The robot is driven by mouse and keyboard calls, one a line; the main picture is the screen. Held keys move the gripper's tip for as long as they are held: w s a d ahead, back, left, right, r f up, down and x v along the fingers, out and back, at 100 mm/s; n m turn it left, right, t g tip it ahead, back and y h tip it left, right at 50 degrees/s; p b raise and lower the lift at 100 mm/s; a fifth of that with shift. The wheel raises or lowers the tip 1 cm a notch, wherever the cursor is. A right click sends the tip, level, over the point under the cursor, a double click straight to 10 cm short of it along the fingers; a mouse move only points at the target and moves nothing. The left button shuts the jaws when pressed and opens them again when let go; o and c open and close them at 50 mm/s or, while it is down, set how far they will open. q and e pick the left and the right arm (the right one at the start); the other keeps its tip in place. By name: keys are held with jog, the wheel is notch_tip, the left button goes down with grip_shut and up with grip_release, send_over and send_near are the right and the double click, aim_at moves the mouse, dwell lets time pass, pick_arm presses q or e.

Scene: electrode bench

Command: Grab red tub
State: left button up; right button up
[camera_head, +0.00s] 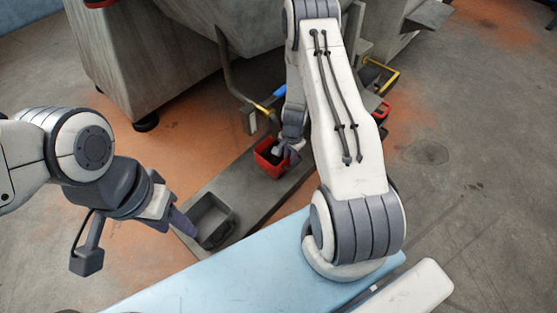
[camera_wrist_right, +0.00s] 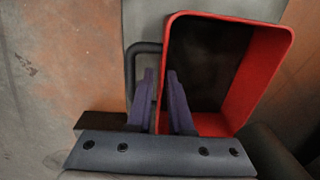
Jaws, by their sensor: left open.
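A red tub (camera_head: 266,160) with a dark inside sits on the grey strip near the machine. In the right wrist view the tub (camera_wrist_right: 262,75) fills the upper right. My right gripper (camera_head: 290,152) is at the tub's rim. In the wrist view its purple fingers (camera_wrist_right: 160,80) straddle the tub's left wall, one outside and one over the inside. The gap is narrow, and I cannot tell whether they press on the wall. My left gripper (camera_head: 182,220) is open and empty, beside a grey bin.
The grey bin (camera_head: 210,220) stands on the same strip (camera_head: 245,195), left of the red tub. A light blue surface (camera_head: 240,275) lies in front. A large grey machine (camera_head: 165,60) stands behind. Another red item (camera_head: 381,111) sits near a yellow bar, right of my right arm.

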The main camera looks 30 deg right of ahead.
aim_at(282, 158)
notch_tip(282, 158, down, 3)
jog(key=shift+w+b, duration=0.1)
jog(key=shift+b, duration=0.65)
pick_arm(q)
notch_tip(282, 158, down, 2)
jog(key=shift+f, duration=0.15)
pick_arm(e)
jog(key=shift+r, duration=0.1)
grip_shut()
dwell(0.4)
